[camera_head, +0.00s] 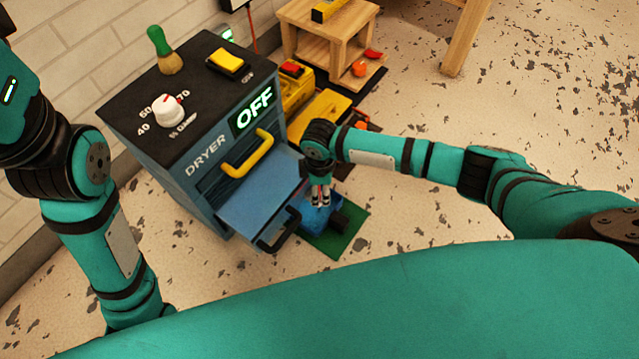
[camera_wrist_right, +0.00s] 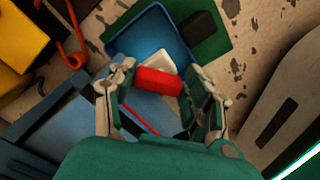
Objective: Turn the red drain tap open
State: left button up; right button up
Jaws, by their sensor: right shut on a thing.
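The red drain tap (camera_wrist_right: 158,82) shows in the right wrist view as a short red bar lying across the picture, with a pale piece beside it. My right gripper (camera_wrist_right: 160,80) has its fingers on both sides of the bar and is shut on it. In the head view my right gripper (camera_head: 321,196) points down beside the dryer's open blue front, above a blue tray (camera_head: 312,219). The tap is mostly hidden there by the gripper. My left arm runs out of the bottom of the head view, so its gripper is out of sight.
The dryer (camera_head: 190,130) shows OFF, with a white knob (camera_head: 168,110), yellow switch (camera_head: 229,64) and green-handled brush (camera_head: 164,50) on top. Its blue flap (camera_head: 262,195) juts out near my gripper. The tray sits on a green mat (camera_head: 340,240). Yellow items and a wooden stand are behind.

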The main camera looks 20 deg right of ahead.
jog(key=o, duration=0.9)
jog(key=shift+r, duration=0.1)
notch_tip(320, 180, up, 12)
jog(key=shift+c, duration=0.4)
